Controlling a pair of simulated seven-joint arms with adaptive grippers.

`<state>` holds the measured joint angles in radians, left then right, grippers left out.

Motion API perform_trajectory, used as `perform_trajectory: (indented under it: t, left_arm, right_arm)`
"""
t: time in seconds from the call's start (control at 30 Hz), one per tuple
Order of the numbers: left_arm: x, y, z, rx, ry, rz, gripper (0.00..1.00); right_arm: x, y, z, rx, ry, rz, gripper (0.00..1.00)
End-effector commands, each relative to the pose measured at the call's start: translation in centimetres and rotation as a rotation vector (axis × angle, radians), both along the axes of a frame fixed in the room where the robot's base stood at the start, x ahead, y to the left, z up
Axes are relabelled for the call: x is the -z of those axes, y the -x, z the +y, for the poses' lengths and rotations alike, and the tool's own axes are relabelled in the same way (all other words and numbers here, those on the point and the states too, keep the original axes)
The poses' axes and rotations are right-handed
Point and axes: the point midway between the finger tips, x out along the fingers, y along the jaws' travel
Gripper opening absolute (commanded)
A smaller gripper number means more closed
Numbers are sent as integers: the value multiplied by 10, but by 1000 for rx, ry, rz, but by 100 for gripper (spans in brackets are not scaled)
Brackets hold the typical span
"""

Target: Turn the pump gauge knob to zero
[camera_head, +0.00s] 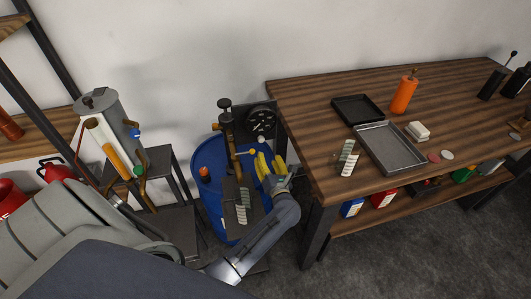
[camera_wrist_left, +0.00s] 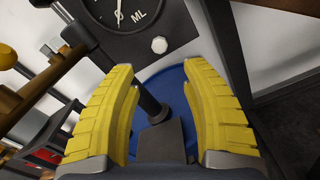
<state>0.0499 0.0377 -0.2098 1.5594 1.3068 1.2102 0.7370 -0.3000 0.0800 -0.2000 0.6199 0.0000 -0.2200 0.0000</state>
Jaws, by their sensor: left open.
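The pump gauge (camera_head: 262,122) is a round black dial on a dark panel behind the blue drum. It also shows at the top of the left wrist view (camera_wrist_left: 125,14), cut by the edge, with white "ML" lettering and a needle. The gauge knob (camera_wrist_left: 159,45) is a small pale knob below and right of the dial. My left gripper (camera_head: 267,165) has yellow ribbed fingers, open and empty, just in front of and below the gauge. In the left wrist view the fingers (camera_wrist_left: 162,90) are spread, with the knob beyond and between them, apart from both. My right gripper is not identifiable.
A wooden workbench (camera_head: 310,150) with a metal tray (camera_head: 390,165) stands right. A grey cylinder apparatus (camera_head: 100,105) stands left. The wall above the gauge is clear.

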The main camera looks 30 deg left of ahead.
Motion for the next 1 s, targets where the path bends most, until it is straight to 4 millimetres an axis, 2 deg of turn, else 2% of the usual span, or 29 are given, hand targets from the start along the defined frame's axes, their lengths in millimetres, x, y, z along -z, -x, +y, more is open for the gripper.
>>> perform_trajectory:
  t: [0.2, 0.63, 1.0]
  left_arm:
    - [0, 9, -10, 0, 0, 0, 47]
    - [0, 12, -13, 1, 11, -11, 47]
    - [-1, 39, -43, 0, 210, -229, 47]
  right_arm:
    - [0, 0, 0, 0, 0, 0, 44]
    - [0, 0, 0, 0, 0, 0, 44]
    - [0, 0, 1, 0, -1, 0, 44]
